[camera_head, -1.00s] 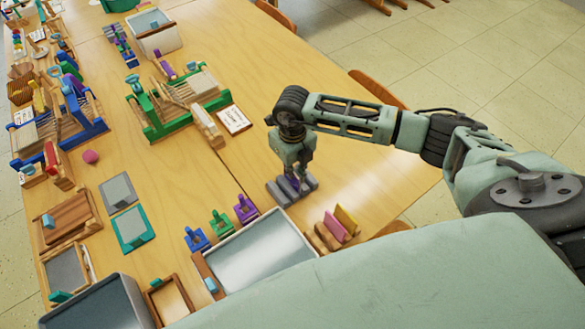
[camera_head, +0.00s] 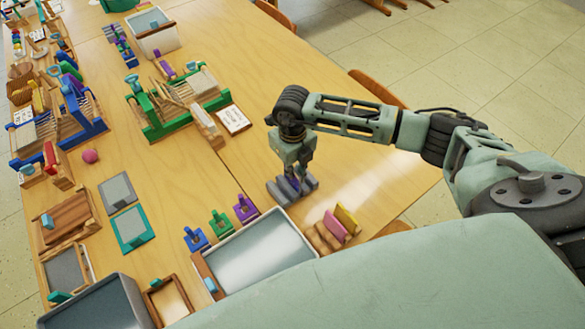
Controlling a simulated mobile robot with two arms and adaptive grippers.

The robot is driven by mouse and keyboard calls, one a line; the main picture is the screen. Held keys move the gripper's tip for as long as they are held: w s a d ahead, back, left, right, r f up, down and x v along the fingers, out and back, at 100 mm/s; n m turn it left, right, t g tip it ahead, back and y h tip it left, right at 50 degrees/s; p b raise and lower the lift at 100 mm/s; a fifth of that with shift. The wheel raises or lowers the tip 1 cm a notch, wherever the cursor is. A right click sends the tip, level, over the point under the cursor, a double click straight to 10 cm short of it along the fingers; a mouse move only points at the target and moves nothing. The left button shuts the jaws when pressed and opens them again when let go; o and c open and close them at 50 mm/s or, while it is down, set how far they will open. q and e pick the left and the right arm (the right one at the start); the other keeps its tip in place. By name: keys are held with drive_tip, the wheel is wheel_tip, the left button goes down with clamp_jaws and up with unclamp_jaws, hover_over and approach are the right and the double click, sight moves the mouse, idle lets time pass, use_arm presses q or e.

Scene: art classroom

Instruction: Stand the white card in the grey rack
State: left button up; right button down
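The grey rack (camera_head: 302,186) stands on the table at the centre, left of the brown rack. My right gripper (camera_head: 293,176) points down right over the grey rack, with its fingertips at or just above the slots. Something purple shows at the fingertips, in or at the rack; I cannot tell whether I hold it. The finger gap is too small and covered to read. A white card with dark print (camera_head: 233,119) lies flat on the table behind and left of the gripper, apart from it. No other white card shows at the rack. My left gripper is out of view.
A brown rack (camera_head: 322,238) with pink and yellow cards stands right of a large light tray (camera_head: 258,256). Small purple, green and blue clamps (camera_head: 220,222) line the tray's far side. A green loom (camera_head: 178,108) stands farther back. Table right of my gripper is clear.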

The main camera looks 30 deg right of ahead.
drive_tip(key=shift+f+b, duration=0.55)
drive_tip(key=shift+f, duration=0.05)
idle(0.4)
drive_tip(key=c, duration=1.9)
unclamp_jaws()
drive_tip(key=shift+o, duration=0.2)
drive_tip(key=shift+r, duration=0.2)
wheel_tip(320, 180, up, 12)
drive_tip(key=shift+f, duration=0.2)
